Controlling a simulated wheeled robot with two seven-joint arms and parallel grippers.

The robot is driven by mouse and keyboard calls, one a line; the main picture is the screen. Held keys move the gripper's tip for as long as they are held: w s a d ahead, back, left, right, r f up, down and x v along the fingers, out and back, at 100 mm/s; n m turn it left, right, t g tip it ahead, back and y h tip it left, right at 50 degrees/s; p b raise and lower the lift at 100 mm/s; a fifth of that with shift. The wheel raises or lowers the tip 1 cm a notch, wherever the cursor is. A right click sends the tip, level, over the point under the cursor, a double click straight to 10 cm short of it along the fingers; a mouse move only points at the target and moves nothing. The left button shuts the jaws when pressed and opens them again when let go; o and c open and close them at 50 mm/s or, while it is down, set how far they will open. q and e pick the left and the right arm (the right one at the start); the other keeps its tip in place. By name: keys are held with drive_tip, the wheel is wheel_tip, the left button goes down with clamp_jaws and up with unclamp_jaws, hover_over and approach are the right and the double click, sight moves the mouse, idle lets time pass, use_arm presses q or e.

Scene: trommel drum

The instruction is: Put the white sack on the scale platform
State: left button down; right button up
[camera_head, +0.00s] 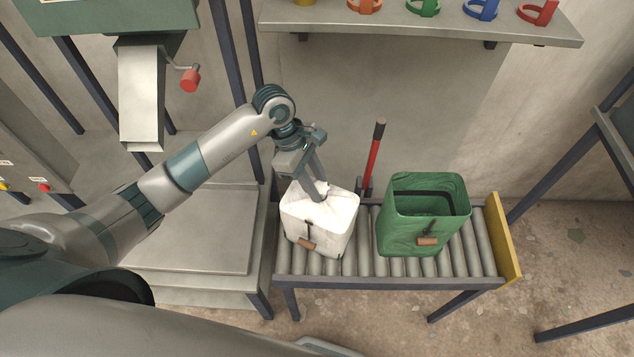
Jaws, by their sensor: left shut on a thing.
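The white sack (318,225) stands upright at the left end of the roller conveyor. It has a dark strap and a brown tag on its front. My left gripper (318,193) comes down from above and is shut on the gathered top of the sack. Whether the sack's bottom touches the rollers is hard to tell. A flat grey platform (200,250), which looks like the scale platform, lies left of the conveyor, partly hidden behind my left arm. My right gripper is not in view.
An open green sack (400,235) stands on the roller conveyor (365,265), right of the white sack. A red-handled tool (373,160) stands behind. A yellow end plate (501,240) closes the conveyor's right end. A chute (140,95) with a red knob hangs above the platform, whose visible top is bare.

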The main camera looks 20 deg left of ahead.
use_arm(q)
drive_tip(key=shift+f, duration=0.1)
drive_tip(key=c, duration=1.4)
unclamp_jaws()
drive_tip(key=shift+r, duration=0.2)
drive_tip(key=shift+a+r, duration=0.1)
drive_tip(key=shift+b+v, duration=2.4)
drive_tip(key=shift+v, duration=3.35)
